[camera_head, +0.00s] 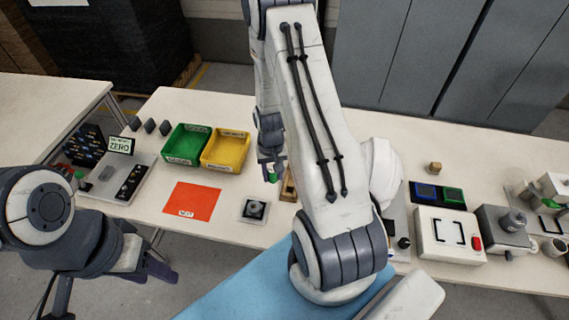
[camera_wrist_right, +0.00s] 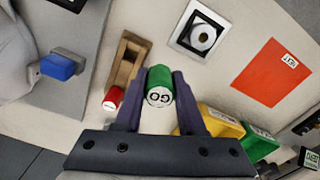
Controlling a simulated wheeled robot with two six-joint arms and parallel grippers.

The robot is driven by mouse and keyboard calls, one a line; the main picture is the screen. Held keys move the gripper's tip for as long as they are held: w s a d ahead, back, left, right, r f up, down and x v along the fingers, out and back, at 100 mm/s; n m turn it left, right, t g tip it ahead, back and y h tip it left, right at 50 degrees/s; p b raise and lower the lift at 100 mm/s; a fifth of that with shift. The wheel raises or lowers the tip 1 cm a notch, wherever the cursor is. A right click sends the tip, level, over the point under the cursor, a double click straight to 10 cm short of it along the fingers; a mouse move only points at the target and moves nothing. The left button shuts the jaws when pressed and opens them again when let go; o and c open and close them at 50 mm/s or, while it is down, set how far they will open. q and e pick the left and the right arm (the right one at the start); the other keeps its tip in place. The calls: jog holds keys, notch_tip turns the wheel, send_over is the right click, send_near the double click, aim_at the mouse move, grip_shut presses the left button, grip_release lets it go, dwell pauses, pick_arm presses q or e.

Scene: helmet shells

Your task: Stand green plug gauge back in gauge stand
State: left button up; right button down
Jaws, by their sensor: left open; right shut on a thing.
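The green plug gauge (camera_wrist_right: 160,87) is between the fingers of my right gripper (camera_wrist_right: 157,95), its white end marked GO facing the wrist camera. In the head view the green gauge (camera_head: 273,176) hangs below my right gripper (camera_head: 271,162). A wooden block, which looks like the gauge stand (camera_wrist_right: 125,72), is beside the gauge in the wrist view, with a dark opening near its far end. A red gauge end (camera_wrist_right: 113,98) shows at its near end. In the head view the stand (camera_head: 288,190) is partly hidden by my right arm. My left gripper (camera_head: 152,265) is open, empty, off the table's front edge.
Green (camera_head: 186,145) and yellow (camera_head: 225,151) bins stand behind the gripper's left. An orange sheet (camera_head: 192,201) and a square fixture with a ring (camera_head: 255,209) lie nearer the front. A white helmet shell (camera_head: 383,172) is right of my arm. A blue block (camera_wrist_right: 58,67) shows in the wrist view.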

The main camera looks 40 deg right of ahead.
jog(key=shift+s+d+f+m+b, duration=0.4)
jog(key=shift+d+f+b, duration=0.2)
jog(key=shift+d+f, duration=0.3)
jog(key=shift+s+d+f+m+b, duration=0.25)
jog(key=shift+d+f+m+b, duration=0.15)
jog(key=shift+d+f+b, duration=0.4)
jog(key=shift+s+d+f+m+b, duration=0.4)
jog(key=shift+d+f, duration=0.5)
jog(key=shift+f, duration=0.3)
jog(key=shift+f+b, duration=0.85)
jog(key=shift+f, duration=0.3)
dwell(0.6)
dwell(0.4)
jog(key=shift+c, duration=2.1)
grip_release()
jog(key=shift+r, duration=0.1)
notch_tip(320, 180, up, 10)
jog(key=b, duration=0.1)
jog(key=shift+r, duration=0.15)
jog(key=shift+a, duration=0.1)
